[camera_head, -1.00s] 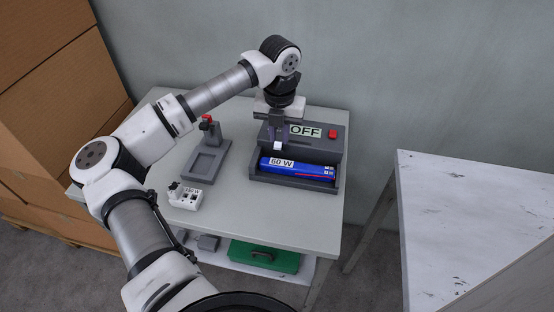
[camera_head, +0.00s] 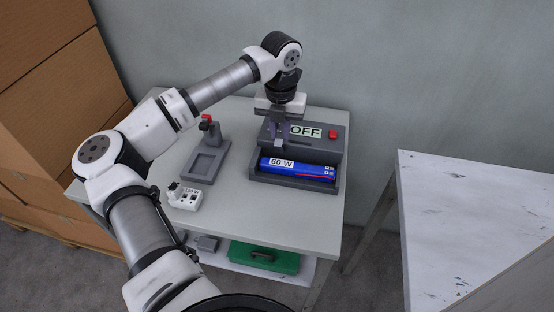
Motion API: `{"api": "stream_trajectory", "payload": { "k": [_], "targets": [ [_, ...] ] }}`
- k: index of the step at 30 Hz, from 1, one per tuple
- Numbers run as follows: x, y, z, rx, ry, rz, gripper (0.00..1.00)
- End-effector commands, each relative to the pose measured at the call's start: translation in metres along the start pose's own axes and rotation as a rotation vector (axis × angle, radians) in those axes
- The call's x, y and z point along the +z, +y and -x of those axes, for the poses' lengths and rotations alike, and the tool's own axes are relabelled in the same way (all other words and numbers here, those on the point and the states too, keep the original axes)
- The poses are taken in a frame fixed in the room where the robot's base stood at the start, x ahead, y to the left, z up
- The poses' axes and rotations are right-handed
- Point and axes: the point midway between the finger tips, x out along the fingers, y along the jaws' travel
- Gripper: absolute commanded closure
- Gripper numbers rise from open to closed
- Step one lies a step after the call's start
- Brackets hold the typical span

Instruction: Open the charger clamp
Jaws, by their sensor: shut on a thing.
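The grey charger (camera_head: 330,147) stands at the back right of the table, with an "OFF" display and a red button on top. A blue battery (camera_head: 298,167) marked "60 W" lies in its front slot. My gripper (camera_head: 279,141) points down at the charger's left part, just left of the display. It is shut on the charger clamp, which is mostly hidden by the fingers, so its exact angle cannot be told.
A grey fixture (camera_head: 205,165) with a red-topped post stands left of the charger. A green case (camera_head: 264,257) is on the lower shelf. A white-topped table (camera_head: 470,220) stands at right.

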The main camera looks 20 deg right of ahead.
Motion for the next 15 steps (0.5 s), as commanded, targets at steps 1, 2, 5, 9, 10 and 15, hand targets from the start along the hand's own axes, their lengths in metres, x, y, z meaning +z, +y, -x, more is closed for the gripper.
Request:
{"api": "stream_trajectory", "payload": {
  "k": [1,2,5,9,10,15],
  "targets": [
    [0.0022,-0.0004,-0.0003,0.0,-0.002,0.0,0.89],
    [0.0031,-0.0004,-0.0003,0.0,-0.002,0.0,0.89],
    [0.0055,-0.0005,-0.0001,0.0,-0.002,0.0,0.89],
    [0.0062,-0.0005,0.0003,-0.001,-0.002,-0.001,1.0],
    [0.0061,-0.0005,0.0003,-0.001,-0.002,-0.001,1.0],
    [0.0061,-0.0003,0.0003,0.0,-0.001,0.0,1.0]
  ]
}}
